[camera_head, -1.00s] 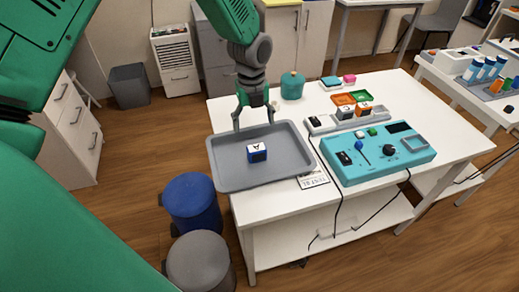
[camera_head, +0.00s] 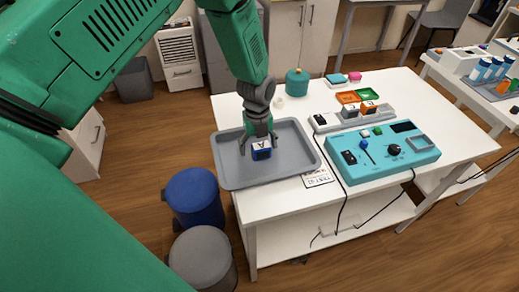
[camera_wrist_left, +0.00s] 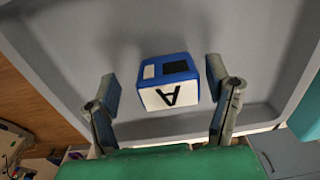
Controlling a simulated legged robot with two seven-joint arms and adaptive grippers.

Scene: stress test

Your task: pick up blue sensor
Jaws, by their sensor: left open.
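The blue sensor (camera_head: 261,150) is a small blue block with a white face marked "A". It lies in the grey tray (camera_head: 232,176) on the white table. My left gripper (camera_head: 258,143) is low over the tray at the sensor. In the left wrist view the sensor (camera_wrist_left: 168,82) sits between the two spread fingers of the left gripper (camera_wrist_left: 164,92), with a gap on each side. The fingers are open and hold nothing. My right gripper is not in view.
A teal control box (camera_head: 383,150) with knobs stands right of the tray. Behind it are a grey rack (camera_head: 324,122) with blocks and a teal canister (camera_head: 297,82). A blue bin (camera_head: 195,198) and a grey bin (camera_head: 203,260) stand on the floor left of the table.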

